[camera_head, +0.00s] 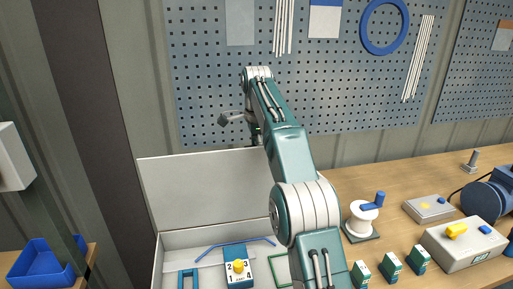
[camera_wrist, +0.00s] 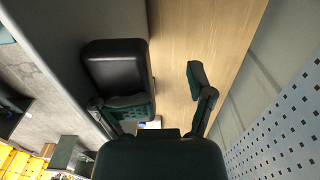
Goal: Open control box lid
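The control box (camera_head: 170,240) is at the bottom centre of the head view, a pale grey box with its inside exposed. Its lid (camera_head: 200,185) is a flat grey panel standing raised at the back of the box, leaning slightly. My gripper (camera_head: 238,122) is above and behind the lid's top edge, partly hidden by my arm. No contact with the lid is visible. My arm covers the lid's right part.
A yellow dial (camera_head: 238,267) and blue bars lie inside the box. A white spool (camera_head: 362,218) with a blue crank and several green blocks stand to the right on the wooden bench (camera_head: 400,183). The pegboard (camera_head: 210,90) is behind. A blue bin (camera_head: 42,265) is far left.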

